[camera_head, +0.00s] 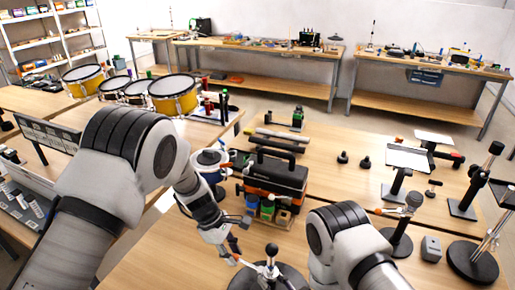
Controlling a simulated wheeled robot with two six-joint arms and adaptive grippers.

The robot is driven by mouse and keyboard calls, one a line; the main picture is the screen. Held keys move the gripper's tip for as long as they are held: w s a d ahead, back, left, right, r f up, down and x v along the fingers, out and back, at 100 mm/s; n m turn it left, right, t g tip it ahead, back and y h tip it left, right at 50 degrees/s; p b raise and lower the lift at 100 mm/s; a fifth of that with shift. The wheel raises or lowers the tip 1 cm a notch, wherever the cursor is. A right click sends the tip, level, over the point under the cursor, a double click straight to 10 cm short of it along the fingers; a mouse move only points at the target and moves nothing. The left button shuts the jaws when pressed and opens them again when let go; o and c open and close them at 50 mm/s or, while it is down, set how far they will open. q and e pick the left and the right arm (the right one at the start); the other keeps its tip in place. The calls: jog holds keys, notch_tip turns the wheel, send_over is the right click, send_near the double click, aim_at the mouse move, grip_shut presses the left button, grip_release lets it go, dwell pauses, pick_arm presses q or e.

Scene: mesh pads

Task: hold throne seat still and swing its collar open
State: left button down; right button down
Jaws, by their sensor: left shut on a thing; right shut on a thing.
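The throne seat (243,281) is a dark round disc at the bottom edge, partly cut off. A silver collar (270,270) with a black knob stands up from its middle. A thin lever with orange on it reaches left from the collar. My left gripper (231,252) comes down at the seat's left and is shut at the lever's outer end; the exact contact is too small to make out. My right arm enters at bottom right, but its gripper is not visible. Whether the collar is open cannot be told.
A black and orange case (274,180) stands behind the seat, with small bottles before it. A blue and white round container (210,160) is beside it. Black-based stands (473,262) crowd the right. Several yellow drums (173,95) stand at back left. Bare tabletop lies around the seat.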

pick_arm(q)
jog(key=shift+w+d, duration=0.1)
jog(key=shift+w, duration=0.05)
pick_arm(e)
jog(key=shift+s+f, duration=0.15)
jog(key=shift+f, duration=0.15)
pick_arm(q)
jog(key=shift+w+d, duration=0.95)
jog(key=shift+w, duration=0.25)
pick_arm(e)
jog(key=shift+a, duration=0.1)
pick_arm(q)
jog(key=shift+d, duration=0.1)
jog(key=c, duration=0.8)
grip_release()
